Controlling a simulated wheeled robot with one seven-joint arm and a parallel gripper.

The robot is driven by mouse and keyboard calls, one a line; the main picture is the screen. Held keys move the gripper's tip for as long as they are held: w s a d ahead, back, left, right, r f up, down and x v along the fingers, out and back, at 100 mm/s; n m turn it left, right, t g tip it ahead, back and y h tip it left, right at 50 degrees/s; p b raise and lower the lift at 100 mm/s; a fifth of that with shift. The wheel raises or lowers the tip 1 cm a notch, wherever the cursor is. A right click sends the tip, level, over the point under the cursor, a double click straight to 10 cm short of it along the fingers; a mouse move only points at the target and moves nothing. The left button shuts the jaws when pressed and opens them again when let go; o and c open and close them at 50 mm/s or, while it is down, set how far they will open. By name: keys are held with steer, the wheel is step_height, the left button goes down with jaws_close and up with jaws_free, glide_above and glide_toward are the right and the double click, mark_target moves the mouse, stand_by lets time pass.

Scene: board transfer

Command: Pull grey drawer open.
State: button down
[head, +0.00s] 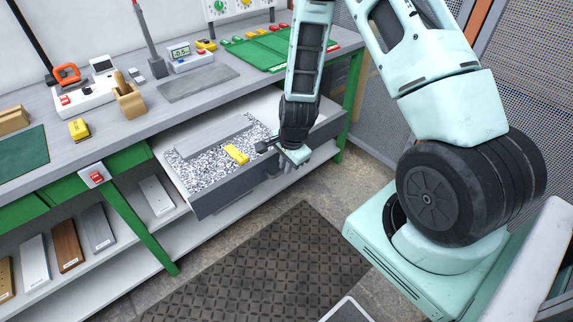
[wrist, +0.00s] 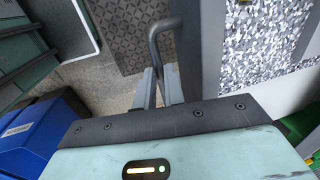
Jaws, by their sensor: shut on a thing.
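The grey drawer (head: 222,196) stands pulled out from under the workbench, its speckled inside showing. In the wrist view its grey front (wrist: 207,50) runs along the right of the handle. The dark bar handle (wrist: 160,38) sticks out from that front. My gripper (wrist: 160,88) is shut on the handle, with one finger on each side of the bar. A yellow thing (head: 236,154) and a grey flat piece (head: 212,140) lie in the drawer.
The workbench (head: 130,125) carries tools, a meter (head: 180,53) and a green mat (head: 262,52). A dark rubber mat (head: 250,270) covers floor in front. A blue bin (wrist: 35,135) shows in the wrist view.

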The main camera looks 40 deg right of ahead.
stand_by(0.3)
steer(key=c, duration=1.8)
jaws_free()
steer(key=shift+o, duration=0.2)
steer(key=s+r+p, duration=0.1)
steer(key=s+r, duration=0.2)
steer(key=r, duration=1.4)
steer(key=shift+s+p, duration=0.15)
steer(key=shift+p, duration=0.15)
steer(key=shift+d, duration=0.1)
steer(key=s+a+r+n+g+y, duration=0.1)
steer(key=s+a+r+n, duration=0.2)
steer(key=a+n, duration=0.4)
steer(key=s+a+r+n+y, duration=0.1)
steer(key=s+a+r+n, duration=0.3)
steer(key=a, duration=0.5)
steer(key=s+a+r+n, duration=0.1)
steer(key=s+a+n, duration=0.2)
steer(key=s+n, duration=0.2)
steer(key=s+a+r+n+g+h, duration=0.1)
steer(key=s+a+r+n, duration=0.1)
steer(key=s+n, duration=0.4)
steer(key=a+n, duration=0.1)
steer(key=n, duration=0.2)
steer(key=shift+s+a+r+h, duration=0.15)
steer(key=shift+a+r+h, duration=0.05)
steer(key=shift+a+h, duration=0.1)
